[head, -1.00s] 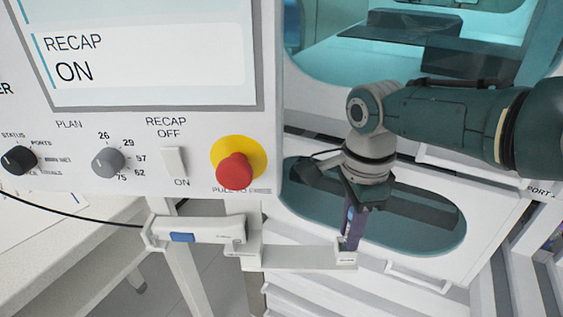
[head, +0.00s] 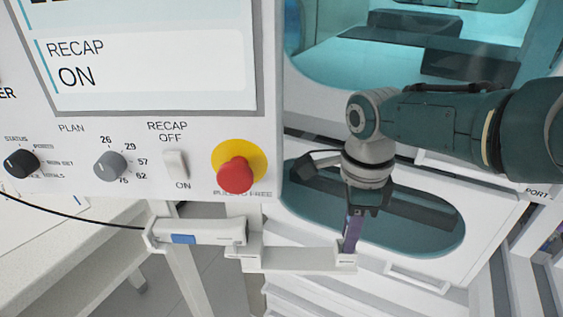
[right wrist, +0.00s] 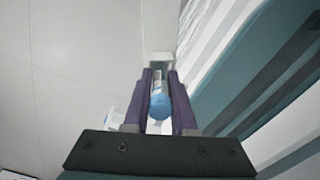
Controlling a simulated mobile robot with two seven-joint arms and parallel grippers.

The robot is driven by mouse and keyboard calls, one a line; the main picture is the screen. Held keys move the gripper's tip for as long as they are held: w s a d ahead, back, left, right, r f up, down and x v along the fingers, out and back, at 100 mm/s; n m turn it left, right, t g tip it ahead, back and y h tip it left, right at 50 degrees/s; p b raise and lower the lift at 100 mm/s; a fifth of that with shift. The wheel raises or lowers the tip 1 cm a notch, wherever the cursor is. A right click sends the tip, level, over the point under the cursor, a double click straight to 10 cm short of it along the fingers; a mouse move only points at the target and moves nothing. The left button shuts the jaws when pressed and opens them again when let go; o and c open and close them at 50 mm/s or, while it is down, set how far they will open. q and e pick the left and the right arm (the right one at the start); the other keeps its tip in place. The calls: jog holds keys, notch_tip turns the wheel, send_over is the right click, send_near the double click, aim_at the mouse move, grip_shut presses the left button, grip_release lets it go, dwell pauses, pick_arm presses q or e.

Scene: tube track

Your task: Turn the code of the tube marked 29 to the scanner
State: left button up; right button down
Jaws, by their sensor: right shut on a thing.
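My right gripper (head: 351,236) points down at the small white holder (head: 346,262) at the right end of a bracket arm. Its two purple fingers are shut on a tube with a blue cap (right wrist: 159,106), seen between them in the right wrist view. The tube stands at the holder; its marking and code are hidden, so I cannot read a number or tell which way the code faces. A white device with a blue patch (head: 205,231), seemingly the scanner, sits on the bracket to the left of the holder. My left gripper is out of view.
A control panel (head: 210,125) fills the upper left, with a screen reading RECAP ON, knobs, a RECAP switch (head: 175,165) and a red stop button (head: 235,175). A white machine with teal windows (head: 420,225) stands close behind my right gripper. A black cable (head: 75,217) crosses at left.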

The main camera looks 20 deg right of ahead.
jog(key=c, duration=0.7)
grip_release()
jog(key=shift+o, duration=0.2)
notch_tip(320, 180, up, 9)
jog(key=p, duration=0.6)
jog(key=shift+r, duration=0.4)
